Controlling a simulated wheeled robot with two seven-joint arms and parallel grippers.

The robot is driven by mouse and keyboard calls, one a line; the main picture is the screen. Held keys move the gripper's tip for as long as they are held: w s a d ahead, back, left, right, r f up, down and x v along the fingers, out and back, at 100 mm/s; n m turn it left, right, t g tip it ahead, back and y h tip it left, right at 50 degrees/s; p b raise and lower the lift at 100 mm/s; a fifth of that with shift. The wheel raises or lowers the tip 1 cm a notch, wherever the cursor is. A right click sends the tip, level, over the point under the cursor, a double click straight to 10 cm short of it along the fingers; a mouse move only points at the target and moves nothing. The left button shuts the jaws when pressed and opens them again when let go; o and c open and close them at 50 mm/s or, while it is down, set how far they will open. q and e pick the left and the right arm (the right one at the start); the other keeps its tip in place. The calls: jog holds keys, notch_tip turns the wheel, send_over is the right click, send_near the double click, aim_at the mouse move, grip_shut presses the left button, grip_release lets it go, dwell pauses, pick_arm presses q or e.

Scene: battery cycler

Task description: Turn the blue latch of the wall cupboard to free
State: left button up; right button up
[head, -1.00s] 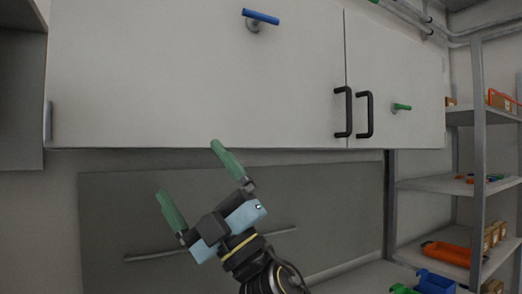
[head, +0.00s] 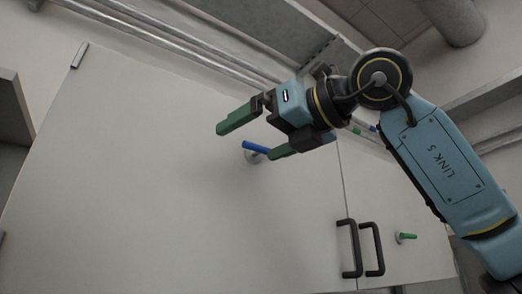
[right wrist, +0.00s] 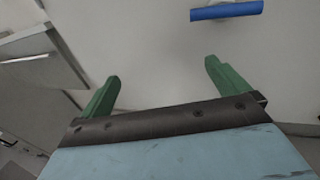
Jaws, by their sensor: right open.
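The blue latch (head: 255,148) is a short blue bar on a round metal mount on the left door of the white wall cupboard (head: 130,170). In the right wrist view the blue latch (right wrist: 227,11) lies nearly level at the top edge, beyond the fingertips. My right gripper (head: 251,138) has green fingers and is open, close to the latch in the head view. In the right wrist view the right gripper (right wrist: 160,72) has nothing between its fingers, and the latch is apart from them. One finger partly hides the latch's right end in the head view. My left gripper is not in view.
Two black handles (head: 360,249) stand at the seam of the cupboard doors. A green latch (head: 405,236) is on the right door. Pipes (head: 190,45) run above the cupboard, and a grey shelf or beam (head: 270,30) is near the ceiling.

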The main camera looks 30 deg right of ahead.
aim_at(263, 147)
jog(key=s+d+r+m+t+h, duration=0.2)
jog(key=s+d+r+m+h, duration=0.25)
jog(key=d, duration=0.35)
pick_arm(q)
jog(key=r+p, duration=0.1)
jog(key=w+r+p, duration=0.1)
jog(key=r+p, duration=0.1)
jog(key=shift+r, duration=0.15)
pick_arm(e)
jog(key=w+a, duration=0.2)
jog(key=w, duration=1.1)
jog(key=shift+w+a+n, duration=0.15)
jog(key=shift+w+n, duration=0.1)
jog(key=shift+n, duration=0.2)
jog(key=shift+c, duration=0.4)
jog(key=c, duration=1.3)
jog(key=shift+o, duration=0.2)
jog(key=shift+a, duration=0.1)
